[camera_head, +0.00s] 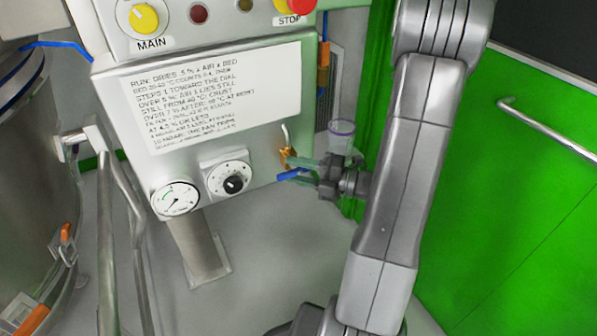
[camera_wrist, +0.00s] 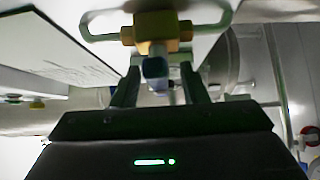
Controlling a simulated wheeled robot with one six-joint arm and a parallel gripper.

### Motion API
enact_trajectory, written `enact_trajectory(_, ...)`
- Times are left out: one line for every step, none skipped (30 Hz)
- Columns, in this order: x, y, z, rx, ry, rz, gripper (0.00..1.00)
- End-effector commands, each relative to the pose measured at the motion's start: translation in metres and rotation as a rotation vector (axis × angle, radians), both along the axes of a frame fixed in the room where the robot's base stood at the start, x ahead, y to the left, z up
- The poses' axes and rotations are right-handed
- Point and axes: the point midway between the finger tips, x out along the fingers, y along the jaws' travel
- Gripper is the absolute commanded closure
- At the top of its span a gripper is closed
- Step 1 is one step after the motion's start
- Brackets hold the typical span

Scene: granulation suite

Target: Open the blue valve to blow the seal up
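The blue valve handle (camera_head: 294,174) sits on a brass valve body (camera_head: 287,156) at the lower right edge of the control panel. In the wrist view, the brass body (camera_wrist: 163,28) is at the top centre with the blue handle (camera_wrist: 155,68) end-on below it. My gripper (camera_head: 308,170) is at the handle from the right. In the wrist view its two fingers (camera_wrist: 160,84) stand apart, one each side of the handle, with gaps showing. The gripper looks open; whether a finger touches the handle is not clear.
The white panel carries an instruction sheet (camera_head: 222,95), a dial gauge (camera_head: 175,198), a black knob (camera_head: 234,184), a yellow MAIN switch (camera_head: 143,19) and a red STOP button (camera_head: 301,4). A steel vessel (camera_head: 35,190) stands left. A green door with a handle (camera_head: 548,128) is right.

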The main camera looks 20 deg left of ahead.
Motion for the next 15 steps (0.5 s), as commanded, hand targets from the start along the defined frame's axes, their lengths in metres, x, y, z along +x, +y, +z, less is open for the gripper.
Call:
enact_trajectory(0.0,0.0002,0.0001,0.0,0.0,0.0,0.6)
enact_trajectory(0.0,0.0002,0.0001,0.0,0.0,0.0,0.6)
enact_trajectory(0.0,0.0002,0.0001,0.0,0.0,0.0,0.6)
enact_trajectory(0.0,0.0001,0.0001,0.0,0.0,0.0,0.6)
enact_trajectory(0.0,0.0001,0.0001,0.0,0.0,0.0,0.6)
enact_trajectory(0.0,0.0,0.0001,0.0,0.0,0.0,0.62)
enact_trajectory(0.0,0.0,0.0001,0.0,0.0,0.0,0.68)
enact_trajectory(0.0,0.0,0.0,0.0,0.0,0.0,0.74)
enact_trajectory(0.0,0.0,0.0,0.0,0.0,0.0,0.82)
enact_trajectory(0.0,0.0,0.0,0.0,0.0,0.0,0.88)
enact_trajectory(0.0,-0.0001,0.0,0.0,0.0,0.0,0.94)
enact_trajectory(0.0,-0.0001,0.0,-0.001,0.0,0.0,1.0)
enact_trajectory(0.0,-0.0001,0.0,-0.001,0.0,0.0,1.0)
enact_trajectory(0.0,-0.0001,-0.0001,-0.001,0.0,0.0,1.0)
enact_trajectory(0.0,-0.0001,0.0,-0.001,0.0,0.0,1.0)
